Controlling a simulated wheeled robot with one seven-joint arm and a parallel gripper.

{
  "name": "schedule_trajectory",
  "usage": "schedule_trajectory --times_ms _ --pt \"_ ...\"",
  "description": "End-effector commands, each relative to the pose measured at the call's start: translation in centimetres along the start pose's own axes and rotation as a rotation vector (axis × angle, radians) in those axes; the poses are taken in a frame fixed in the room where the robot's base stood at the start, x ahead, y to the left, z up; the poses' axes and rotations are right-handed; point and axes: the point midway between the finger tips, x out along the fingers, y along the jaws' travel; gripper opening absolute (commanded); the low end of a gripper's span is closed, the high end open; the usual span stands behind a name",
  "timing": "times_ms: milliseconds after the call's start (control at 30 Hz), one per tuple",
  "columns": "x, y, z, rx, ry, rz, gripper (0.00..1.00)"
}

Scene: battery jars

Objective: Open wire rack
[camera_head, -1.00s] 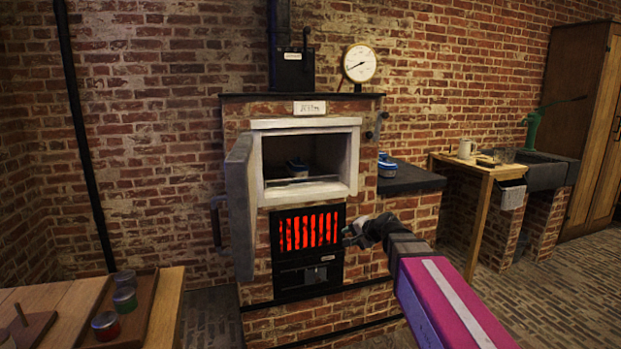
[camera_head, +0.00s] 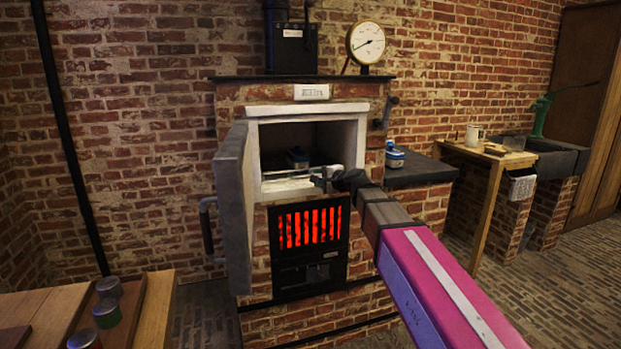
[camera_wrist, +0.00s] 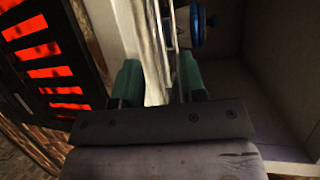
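The oven chamber (camera_head: 350,140) is open, its grey door (camera_head: 234,210) swung out to the left. The wire rack (camera_head: 290,175) lies low inside it, near the sill. A jar with a blue lid (camera_head: 297,157) stands in the chamber. My gripper (camera_head: 322,180) is at the front of the opening, by the rack's front right part. In the wrist view, my gripper's green fingers (camera_wrist: 160,80) are apart. Thin rack wires (camera_wrist: 170,30) and the pale sill run between them. I cannot tell whether the fingers touch the wires. The jar (camera_wrist: 205,22) shows beyond the right finger.
A glowing firebox grate (camera_head: 308,228) sits below the opening. A dark side shelf (camera_head: 420,168) at right holds another blue-lidded jar (camera_head: 394,157). A wooden table (camera_head: 40,305) with several jars is at lower left. Brick floor is free at right.

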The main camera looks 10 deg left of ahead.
Motion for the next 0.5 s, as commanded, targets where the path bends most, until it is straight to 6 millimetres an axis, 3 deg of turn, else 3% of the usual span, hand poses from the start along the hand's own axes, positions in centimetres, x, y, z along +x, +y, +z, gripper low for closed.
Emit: schedule_trajectory --times_ms 33,200,500 --pt "1.4 -0.1 -0.1 0.0 -0.001 0.001 0.38" --pt "4.0 -0.1 -0.1 -0.001 -0.001 0.001 0.38" --pt "5.1 0.0 0.0 -0.001 0.0 0.0 0.38"
